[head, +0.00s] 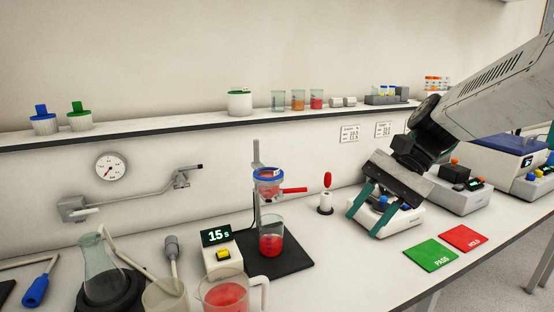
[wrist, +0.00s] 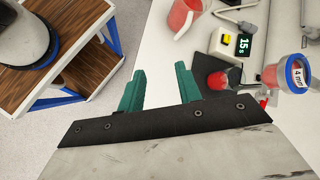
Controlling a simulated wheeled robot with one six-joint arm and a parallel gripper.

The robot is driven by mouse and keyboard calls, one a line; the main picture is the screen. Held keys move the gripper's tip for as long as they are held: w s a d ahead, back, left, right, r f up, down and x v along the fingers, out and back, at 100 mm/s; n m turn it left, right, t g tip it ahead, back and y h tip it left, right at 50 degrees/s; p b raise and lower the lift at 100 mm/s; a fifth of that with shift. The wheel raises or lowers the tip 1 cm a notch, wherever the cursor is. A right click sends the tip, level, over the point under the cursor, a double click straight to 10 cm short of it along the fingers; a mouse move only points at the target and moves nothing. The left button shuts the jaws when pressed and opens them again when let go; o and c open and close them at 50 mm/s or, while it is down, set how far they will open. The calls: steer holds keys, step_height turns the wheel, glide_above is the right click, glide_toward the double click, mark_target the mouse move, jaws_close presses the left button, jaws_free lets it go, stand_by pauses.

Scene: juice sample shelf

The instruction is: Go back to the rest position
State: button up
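My gripper (head: 367,224) hangs at the right of the head view, above the bench and in front of a small white device. Its two green fingers are apart with nothing between them. A stand (head: 257,205) holds a blue-rimmed cup (head: 268,182) above a beaker of red liquid (head: 271,242). The cup also shows in the wrist view (wrist: 296,75), marked "4 mm".
A timer (head: 217,236) reads 15 s. A jug of red liquid (head: 224,296) stands at the bench front. Green PASS (head: 430,255) and red HOLD (head: 466,238) pads lie right of the stand. The wall shelf (head: 200,128) holds jars and beakers. A flask (head: 100,268) stands left.

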steer(key=s+d+f+n+t+h, duration=0.2)
steer(key=s+d, duration=0.3)
steer(key=s, duration=0.4)
steer(key=s+d+f+n+t+h, duration=0.2)
steer(key=s+d+n+h, duration=0.2)
steer(key=s, duration=0.5)
steer(key=shift+d+f+n+h, duration=0.3)
steer(key=shift+d+n+h, duration=0.1)
steer(key=shift+d+h, duration=0.35)
steer(key=shift+a, duration=0.1)
